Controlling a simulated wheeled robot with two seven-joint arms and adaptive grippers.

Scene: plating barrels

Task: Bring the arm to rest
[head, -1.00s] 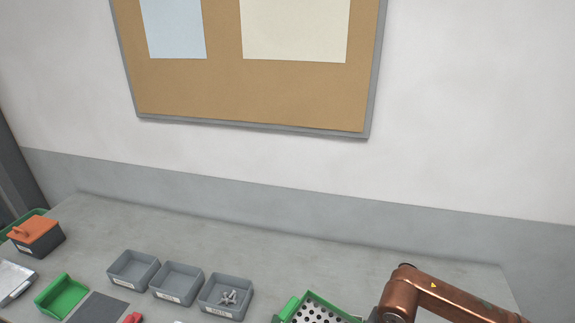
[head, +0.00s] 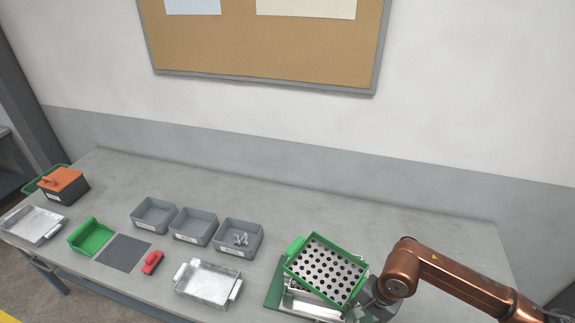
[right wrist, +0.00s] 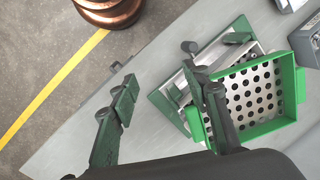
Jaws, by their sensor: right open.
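My right arm comes in from the right in the head view, and its gripper (head: 368,308) is low beside the green-rimmed perforated tray (head: 325,268). The perforated tray (right wrist: 289,99) sits tilted over a green and metal stand (right wrist: 165,103), beside and partly behind one finger. I cannot tell whether the finger touches the tray. My left gripper is not in view.
Three grey bins (head: 173,239) stand in a row, the right one holding small metal parts (head: 240,240). A metal tray (head: 207,284), a red object (head: 152,262), a dark mat (head: 123,253), a green bin (head: 91,236) and an orange-lidded box (head: 63,186) are further left. The back right of the table is clear.

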